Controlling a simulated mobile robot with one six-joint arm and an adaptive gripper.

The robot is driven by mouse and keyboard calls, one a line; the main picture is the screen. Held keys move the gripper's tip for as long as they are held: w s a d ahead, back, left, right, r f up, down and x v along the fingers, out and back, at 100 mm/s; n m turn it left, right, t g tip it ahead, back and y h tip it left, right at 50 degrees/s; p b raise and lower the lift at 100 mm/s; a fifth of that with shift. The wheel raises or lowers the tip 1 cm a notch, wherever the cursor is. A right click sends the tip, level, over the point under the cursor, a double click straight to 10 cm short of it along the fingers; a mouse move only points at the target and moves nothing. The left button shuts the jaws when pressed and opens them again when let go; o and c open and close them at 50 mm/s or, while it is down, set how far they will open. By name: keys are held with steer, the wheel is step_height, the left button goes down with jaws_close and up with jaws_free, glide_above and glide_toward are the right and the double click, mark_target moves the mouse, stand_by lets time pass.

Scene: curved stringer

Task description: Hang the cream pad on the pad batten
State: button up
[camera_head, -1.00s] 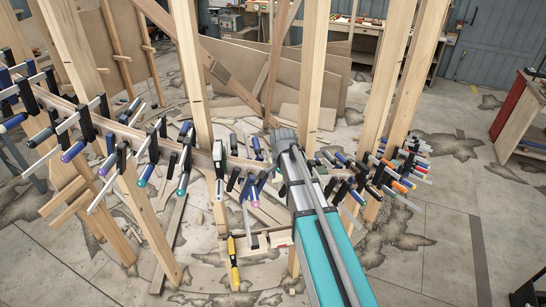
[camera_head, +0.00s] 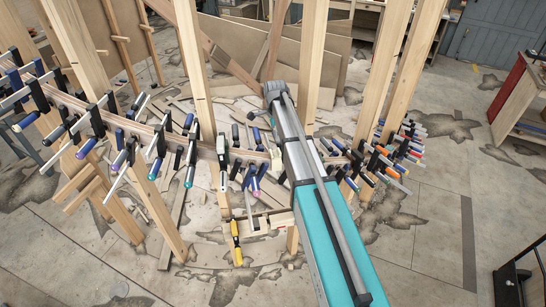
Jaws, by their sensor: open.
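I cannot make out a cream pad for certain in the head view. A short pale wooden batten (camera_head: 270,228) sits low between the posts, below the clamped curve; whether it is the pad batten I cannot tell. A yellow-handled tool (camera_head: 236,243) hangs or stands at its left end. My arm (camera_head: 325,215) reaches up from the bottom edge, and its grey joint (camera_head: 276,92) is in front of the middle posts. My gripper does not show; the arm hides part of the area behind it.
A curved wooden stringer (camera_head: 140,126) carries many clamps with handles sticking out toward me. Tall wooden posts (camera_head: 312,60) stand around it. Offcuts litter the floor behind. Open concrete floor (camera_head: 430,235) lies to the right, with a bench (camera_head: 525,105) at the right edge.

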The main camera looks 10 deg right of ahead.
mark_target(275, 154)
step_height(275, 154, down, 9)
steer(key=b, duration=0.8)
steer(key=shift+r+b, duration=0.2)
steer(key=shift+b, duration=0.1)
steer(key=shift+f, duration=0.15)
stand_by(0.3)
steer(key=shift+s+f+b, duration=0.15)
steer(key=shift+f+b, duration=2.3)
steer(key=shift+b, duration=0.15)
steer(key=c, duration=1)
steer(key=shift+r, duration=0.15)
steer(key=shift+c, duration=0.2)
step_height(275, 154, up, 10)
steer(key=p, duration=1)
